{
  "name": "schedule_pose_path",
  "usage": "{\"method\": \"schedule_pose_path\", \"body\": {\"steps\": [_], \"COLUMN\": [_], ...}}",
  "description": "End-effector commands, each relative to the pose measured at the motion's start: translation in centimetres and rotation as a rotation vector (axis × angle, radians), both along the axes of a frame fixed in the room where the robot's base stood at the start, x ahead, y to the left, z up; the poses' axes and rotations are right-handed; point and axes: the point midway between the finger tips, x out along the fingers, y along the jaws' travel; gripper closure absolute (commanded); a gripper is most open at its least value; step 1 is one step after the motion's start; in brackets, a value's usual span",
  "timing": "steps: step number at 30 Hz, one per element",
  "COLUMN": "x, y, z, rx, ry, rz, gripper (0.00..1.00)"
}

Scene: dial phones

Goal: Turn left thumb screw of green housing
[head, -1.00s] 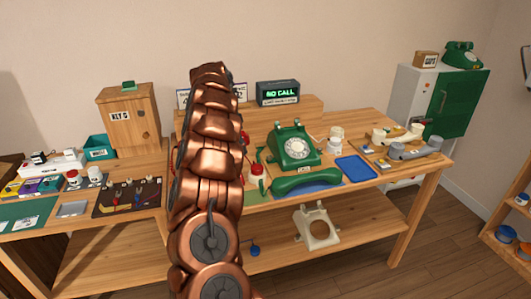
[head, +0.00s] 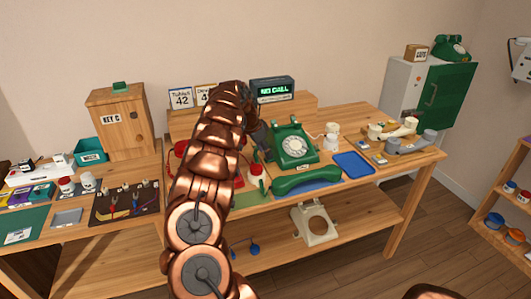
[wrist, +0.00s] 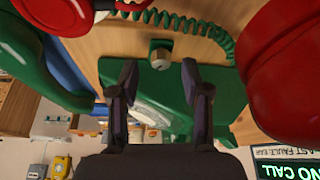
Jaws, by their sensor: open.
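The green housing (head: 296,146) with its white dial stands on the workbench in the head view, its green handset (head: 307,180) lying in front. In the wrist view the housing (wrist: 228,95) lies beyond my fingers. A small metallic thumb screw (wrist: 160,57) sticks out from its near side, between the lines of my two fingertips. My gripper (wrist: 160,80) is open and empty, one finger on each side of the screw's line; I cannot tell whether either touches it. In the head view my arm's end is by the housing's left side, with the fingers mostly hidden.
A red object (wrist: 290,60) is close on the right of the wrist view, and a green coiled cord (wrist: 190,25) runs beyond the screw. A blue tray (head: 355,164) lies right of the housing. The NO CALL display (head: 272,90) stands behind.

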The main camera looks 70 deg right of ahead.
Motion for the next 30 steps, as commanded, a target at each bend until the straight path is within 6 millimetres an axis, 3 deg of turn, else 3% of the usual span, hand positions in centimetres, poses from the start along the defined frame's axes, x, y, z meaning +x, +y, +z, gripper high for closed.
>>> {"method": "schedule_pose_path", "body": {"steps": [6,14,27,30], "x": [-0.4,-0.2,-0.2,-0.2], "y": [-0.6,-0.6,-0.6,-0.6], "z": [-1.7,-1.9,-1.9,-1.9], "rx": [-0.003,-0.003,-0.002,-0.002], "ry": [-0.002,-0.002,-0.001,-0.001], "rz": [0.002,0.005,0.004,0.004], "gripper": [0.53,0.54,0.99,1.00]}}
